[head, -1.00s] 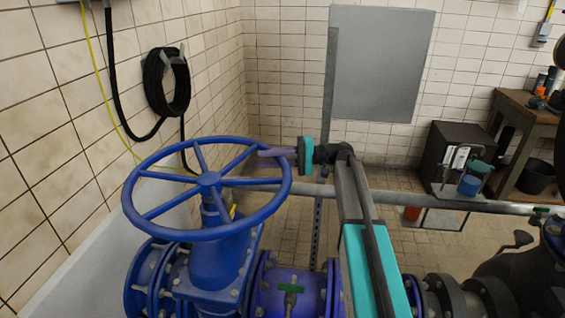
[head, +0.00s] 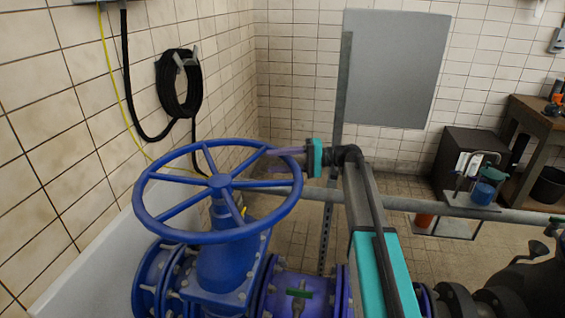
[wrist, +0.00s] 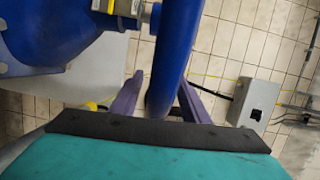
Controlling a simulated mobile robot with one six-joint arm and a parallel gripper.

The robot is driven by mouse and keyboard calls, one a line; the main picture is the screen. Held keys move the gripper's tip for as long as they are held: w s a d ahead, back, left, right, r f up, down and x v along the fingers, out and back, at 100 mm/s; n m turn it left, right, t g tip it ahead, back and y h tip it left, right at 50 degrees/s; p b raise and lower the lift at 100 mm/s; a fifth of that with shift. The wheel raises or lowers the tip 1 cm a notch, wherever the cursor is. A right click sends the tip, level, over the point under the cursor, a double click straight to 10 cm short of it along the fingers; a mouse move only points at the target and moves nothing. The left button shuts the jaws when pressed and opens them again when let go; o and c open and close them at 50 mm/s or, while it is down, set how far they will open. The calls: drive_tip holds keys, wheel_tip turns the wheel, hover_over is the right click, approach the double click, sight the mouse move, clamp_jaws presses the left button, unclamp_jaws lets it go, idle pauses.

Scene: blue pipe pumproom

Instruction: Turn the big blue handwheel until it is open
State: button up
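The big blue handwheel (head: 219,181) sits nearly level on top of a blue valve body (head: 222,262) in the head view. Its spokes run from the hub to a round rim. My gripper (head: 270,152) is at the rim's far right side, reaching in from the right. In the wrist view the blue rim (wrist: 172,60) passes between the two purple fingers of my gripper (wrist: 161,88). A gap shows between the left finger and the rim, so the fingers look open around it. Contact on the right finger's side is unclear.
A tiled wall with a coiled black hose (head: 179,84) stands close on the left. A grey horizontal pipe (head: 420,206) runs behind the valve. A grey panel (head: 396,68) hangs at the back. A dark cabinet (head: 463,155) and wooden table (head: 530,125) stand back right.

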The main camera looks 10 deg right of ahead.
drive_tip(key=shift+w+d, duration=0.1)
drive_tip(key=shift+d, duration=0.7)
drive_tip(key=d, duration=0.2)
drive_tip(key=d+b, duration=0.1)
drive_tip(key=d, duration=0.3)
drive_tip(key=shift+s+r, duration=0.2)
drive_tip(key=shift+s, duration=0.05)
